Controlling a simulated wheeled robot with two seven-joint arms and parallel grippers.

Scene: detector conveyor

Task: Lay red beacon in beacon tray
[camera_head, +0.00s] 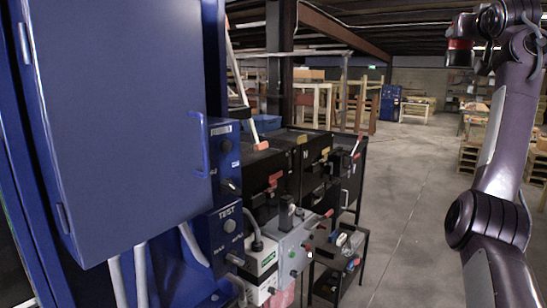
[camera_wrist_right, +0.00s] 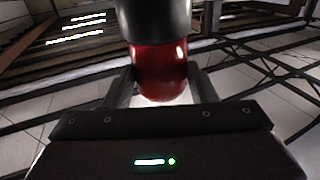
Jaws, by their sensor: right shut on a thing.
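The red beacon (camera_wrist_right: 158,75) is a glossy red rounded dome with a black cylindrical part, seen close up in the right wrist view. It sits between the two fingers of my right gripper (camera_wrist_right: 163,88), which is shut on it. In the head view the beacon (camera_head: 460,45) is small at the top right, a red band beside black parts, held high at the end of my raised right arm. I cannot tell which container is the beacon tray. My left gripper is out of view.
A large blue cabinet (camera_head: 120,120) with a handle fills the left. Beside it are a blue control panel (camera_head: 229,220), a grey box with knobs (camera_head: 291,250), dark bins (camera_head: 265,170) and a black cart (camera_head: 350,272). A blue bin (camera_head: 264,122) stands behind. The floor (camera_head: 400,190) between cart and arm is clear.

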